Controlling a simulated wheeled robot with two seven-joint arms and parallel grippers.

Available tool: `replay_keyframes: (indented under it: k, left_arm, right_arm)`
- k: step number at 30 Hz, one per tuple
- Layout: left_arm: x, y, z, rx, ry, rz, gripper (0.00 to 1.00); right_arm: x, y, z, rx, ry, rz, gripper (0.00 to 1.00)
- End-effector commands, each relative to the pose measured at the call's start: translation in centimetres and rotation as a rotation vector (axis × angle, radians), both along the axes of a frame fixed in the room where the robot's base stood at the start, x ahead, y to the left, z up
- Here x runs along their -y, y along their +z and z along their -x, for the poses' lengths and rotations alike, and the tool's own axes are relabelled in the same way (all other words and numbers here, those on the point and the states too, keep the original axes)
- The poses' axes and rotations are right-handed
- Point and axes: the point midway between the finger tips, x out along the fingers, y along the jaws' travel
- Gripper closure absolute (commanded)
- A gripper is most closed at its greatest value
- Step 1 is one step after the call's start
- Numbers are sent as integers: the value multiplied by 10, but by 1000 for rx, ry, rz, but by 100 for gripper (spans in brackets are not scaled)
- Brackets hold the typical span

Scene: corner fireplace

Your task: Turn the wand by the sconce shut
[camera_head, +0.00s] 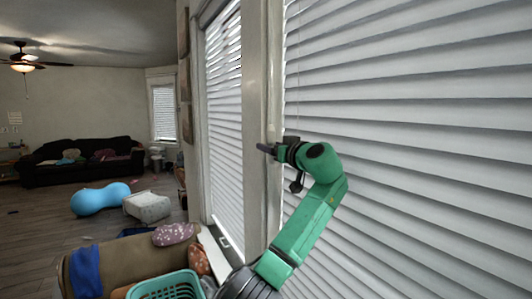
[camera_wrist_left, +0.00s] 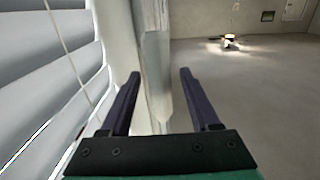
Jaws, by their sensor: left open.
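A thin pale wand or cord (camera_wrist_left: 64,40) hangs in front of the blind slats in the left wrist view, to the left of my fingers. Its lower part runs down towards my left finger, and I cannot tell whether they touch. My left gripper (camera_head: 266,148) is open and points left, close to the window post beside the large blind (camera_head: 420,110). In the left wrist view my left gripper (camera_wrist_left: 160,74) has its fingers wide apart with the pale window post showing between them. I see no sconce that I can make out. My right gripper is out of view.
The window post (camera_head: 256,90) parts the large blind from a second blind (camera_head: 224,120). Below left are a tan couch (camera_head: 130,262) and a teal basket (camera_head: 168,286). A dark sofa (camera_head: 82,170) and a ceiling fan (camera_head: 24,60) are far off. Floor shows at left.

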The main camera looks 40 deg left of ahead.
Motion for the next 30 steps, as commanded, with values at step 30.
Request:
replay_keyframes:
  k: [30]
  left_arm:
    - [100,-1,33,-1,0,0,38]
  right_arm:
    - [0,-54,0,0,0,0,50]
